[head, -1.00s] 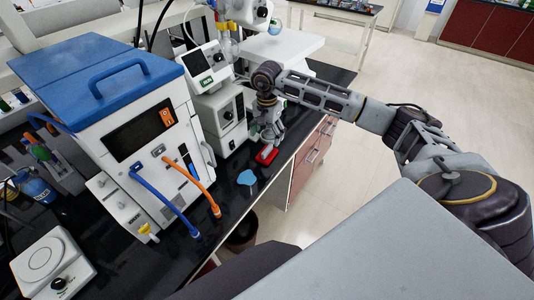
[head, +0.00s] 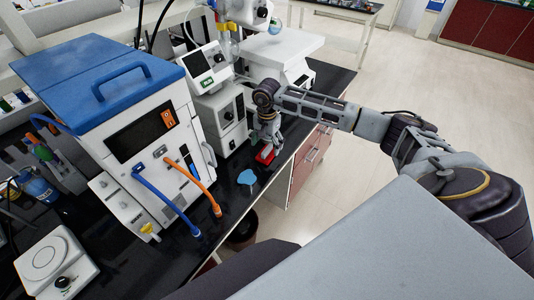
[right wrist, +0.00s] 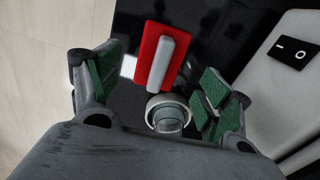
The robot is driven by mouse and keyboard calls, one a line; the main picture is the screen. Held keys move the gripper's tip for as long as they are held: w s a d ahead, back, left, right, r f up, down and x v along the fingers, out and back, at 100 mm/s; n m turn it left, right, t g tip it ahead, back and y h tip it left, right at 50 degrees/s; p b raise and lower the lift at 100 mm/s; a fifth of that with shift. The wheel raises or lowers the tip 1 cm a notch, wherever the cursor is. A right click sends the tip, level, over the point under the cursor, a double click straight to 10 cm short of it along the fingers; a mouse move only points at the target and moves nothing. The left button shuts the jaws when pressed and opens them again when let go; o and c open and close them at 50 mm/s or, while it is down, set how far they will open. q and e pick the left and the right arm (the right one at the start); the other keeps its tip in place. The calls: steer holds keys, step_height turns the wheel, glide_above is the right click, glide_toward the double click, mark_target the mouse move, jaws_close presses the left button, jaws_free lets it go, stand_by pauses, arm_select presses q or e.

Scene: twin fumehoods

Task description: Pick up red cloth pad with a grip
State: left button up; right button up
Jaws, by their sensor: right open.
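The red cloth pad (head: 265,155) lies on the black bench top near its front edge. In the right wrist view the red pad (right wrist: 147,58) has a pale grip bar (right wrist: 164,62) along its top and sits ahead of the fingers. My right gripper (head: 268,143) points down just above the pad. In the right wrist view my right gripper (right wrist: 155,85) is open, with green finger pads on either side and nothing held. I cannot tell whether the fingers touch the pad. My left gripper is not in view.
A white-grey instrument (head: 225,115) stands just left of the pad. A large blue-topped machine (head: 125,115) with orange and blue hoses stands farther left. A light blue patch (head: 247,177) lies on the bench nearby. In the right wrist view a round metal-rimmed object (right wrist: 168,113) shows between the fingers.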

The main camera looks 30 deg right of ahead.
mark_target(267, 149)
steer(key=shift+s+a+f+p, duration=0.1)
steer(key=shift+f+p, duration=0.6)
steer(key=shift+f, duration=1.45)
steer(key=c, duration=1.1)
